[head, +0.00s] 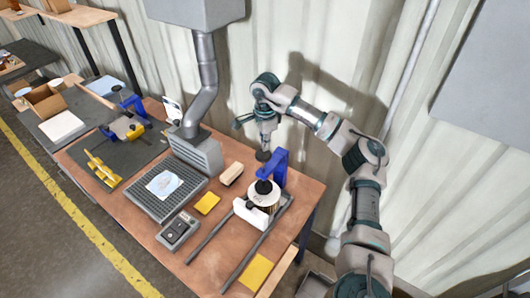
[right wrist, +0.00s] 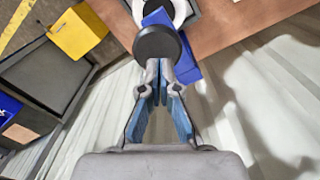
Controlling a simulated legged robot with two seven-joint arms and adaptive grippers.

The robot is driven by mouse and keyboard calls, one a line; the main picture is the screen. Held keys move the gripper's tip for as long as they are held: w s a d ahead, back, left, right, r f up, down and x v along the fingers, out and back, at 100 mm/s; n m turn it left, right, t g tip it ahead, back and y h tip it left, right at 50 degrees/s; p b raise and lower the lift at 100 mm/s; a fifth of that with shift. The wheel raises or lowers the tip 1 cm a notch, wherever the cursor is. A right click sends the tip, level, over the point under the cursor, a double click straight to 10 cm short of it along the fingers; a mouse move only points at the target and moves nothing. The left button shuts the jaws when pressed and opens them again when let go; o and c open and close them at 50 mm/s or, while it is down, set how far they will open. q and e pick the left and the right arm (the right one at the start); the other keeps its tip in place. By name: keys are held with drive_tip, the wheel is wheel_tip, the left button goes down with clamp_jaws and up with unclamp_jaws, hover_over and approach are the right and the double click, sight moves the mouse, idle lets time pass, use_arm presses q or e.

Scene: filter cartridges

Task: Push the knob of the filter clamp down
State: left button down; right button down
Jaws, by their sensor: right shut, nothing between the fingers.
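The filter clamp (head: 279,168) is blue and stands on the wooden bench. Its black round knob (head: 263,156) is above the blue arm, and a dark foot (head: 264,187) is below, over the white round filter part (head: 262,199). My right gripper (head: 265,147) points down, shut and empty, with its fingertips right at the knob from above. In the right wrist view the knob (right wrist: 157,42) sits just past the fingertips (right wrist: 164,65), with the blue clamp (right wrist: 187,70) behind it. I cannot tell whether the fingertips touch the knob. My left gripper is not in view.
A grey extraction hood with a duct (head: 203,85) stands left of the clamp. A perforated tray (head: 151,198), a grey switch box (head: 178,230), yellow pads (head: 207,203) and two rails (head: 240,270) lie on the bench. The corrugated wall is close behind my right arm.

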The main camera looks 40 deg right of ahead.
sight(264, 153)
drive_tip(key=shift+a+r, duration=0.1)
drive_tip(key=shift+a, duration=0.25)
drive_tip(key=shift+a+r, duration=0.1)
drive_tip(key=shift+a, duration=0.25)
drive_tip(key=shift+d+f+b, duration=0.25)
drive_tip(key=shift+d+f, duration=0.05)
drive_tip(key=shift+f, duration=0.25)
drive_tip(key=shift+d+f+b, duration=0.2)
drive_tip(key=shift+d+f, duration=0.05)
drive_tip(key=shift+f, duration=0.3)
drive_tip(key=shift+a+f+b, duration=0.4)
drive_tip(key=shift+f+b, duration=0.05)
drive_tip(key=shift+f, duration=0.4)
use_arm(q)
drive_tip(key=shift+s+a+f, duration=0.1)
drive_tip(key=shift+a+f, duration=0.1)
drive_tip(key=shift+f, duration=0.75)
use_arm(e)
drive_tip(key=shift+d, duration=0.1)
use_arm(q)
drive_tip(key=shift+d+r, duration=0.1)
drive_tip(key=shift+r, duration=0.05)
use_arm(e)
drive_tip(key=shift+d+r, duration=0.1)
drive_tip(key=shift+d, duration=0.05)
